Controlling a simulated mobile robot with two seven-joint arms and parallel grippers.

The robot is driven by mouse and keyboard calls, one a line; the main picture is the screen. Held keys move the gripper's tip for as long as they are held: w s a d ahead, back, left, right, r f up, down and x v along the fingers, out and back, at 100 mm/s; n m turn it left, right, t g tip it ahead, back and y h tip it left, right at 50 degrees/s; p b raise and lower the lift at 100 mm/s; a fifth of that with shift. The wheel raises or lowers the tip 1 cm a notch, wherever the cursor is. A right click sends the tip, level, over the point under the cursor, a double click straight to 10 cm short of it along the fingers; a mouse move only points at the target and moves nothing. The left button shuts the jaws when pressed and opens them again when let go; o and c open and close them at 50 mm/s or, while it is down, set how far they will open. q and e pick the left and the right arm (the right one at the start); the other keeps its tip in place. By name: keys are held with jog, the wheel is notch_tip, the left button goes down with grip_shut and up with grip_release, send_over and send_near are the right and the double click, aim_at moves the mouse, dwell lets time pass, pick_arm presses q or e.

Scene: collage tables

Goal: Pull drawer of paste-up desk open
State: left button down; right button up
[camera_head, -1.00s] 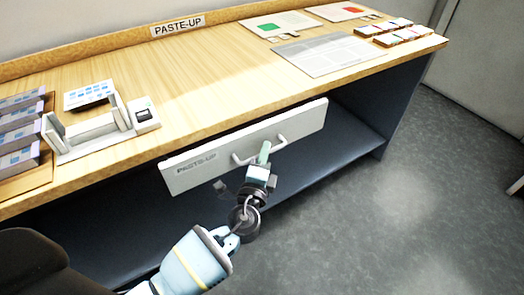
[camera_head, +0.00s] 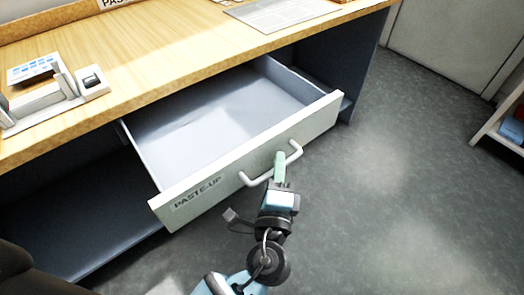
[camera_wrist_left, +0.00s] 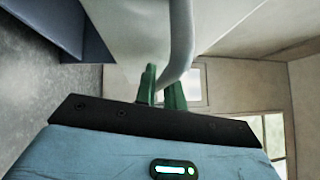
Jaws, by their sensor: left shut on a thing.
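The drawer (camera_head: 245,172) of the paste-up desk (camera_head: 170,60) is pulled well out, and its grey inside looks empty. Its white front carries a "PASTE-UP" label (camera_head: 198,193) and a bar handle (camera_head: 258,180). In the left wrist view the green fingertips (camera_wrist_left: 162,88) sit at the pale handle bar (camera_wrist_left: 181,40). My right gripper does not show.
A shelf unit (camera_head: 505,122) with a blue item stands at right. The floor right of the drawer is clear.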

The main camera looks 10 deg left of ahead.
pick_arm(q)
jog(key=shift+s+d, duration=0.8)
jog(key=shift+d, duration=0.2)
jog(key=c, duration=1.5)
grip_release()
jog(key=s+f, duration=0.1)
jog(key=s, duration=0.6)
jog(key=shift+s+d+b, duration=0.3)
jog(key=shift+s+d, duration=0.1)
jog(key=shift+d, duration=0.05)
